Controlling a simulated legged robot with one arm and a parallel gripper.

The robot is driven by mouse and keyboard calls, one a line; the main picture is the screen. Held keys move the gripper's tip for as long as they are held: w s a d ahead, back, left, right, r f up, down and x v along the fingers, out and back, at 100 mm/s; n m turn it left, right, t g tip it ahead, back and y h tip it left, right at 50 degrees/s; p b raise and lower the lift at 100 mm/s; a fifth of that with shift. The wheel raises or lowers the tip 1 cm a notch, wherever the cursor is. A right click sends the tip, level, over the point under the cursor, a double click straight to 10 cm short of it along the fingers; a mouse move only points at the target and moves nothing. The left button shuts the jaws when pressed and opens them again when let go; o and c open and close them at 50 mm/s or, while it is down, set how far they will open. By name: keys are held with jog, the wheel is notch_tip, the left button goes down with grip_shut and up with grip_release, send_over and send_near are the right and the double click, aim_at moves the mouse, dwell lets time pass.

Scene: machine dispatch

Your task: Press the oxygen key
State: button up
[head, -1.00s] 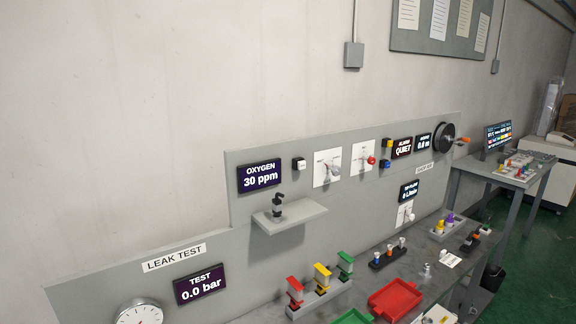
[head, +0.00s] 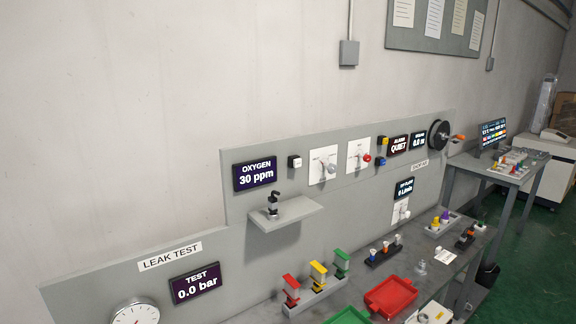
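The oxygen display (head: 255,174) reads "OXYGEN 30 ppm" on the grey upright panel in the head view. A small white key with a dark surround (head: 294,161) sits on the panel just right of that display. Any lettering on it is too small to read. My gripper is not in view.
A small shelf (head: 290,215) with a black fitting (head: 273,204) juts out below the display. Red, yellow and green valve handles (head: 318,270) and a red tray (head: 391,295) are on the bench. A second table (head: 500,175) stands at the far right.

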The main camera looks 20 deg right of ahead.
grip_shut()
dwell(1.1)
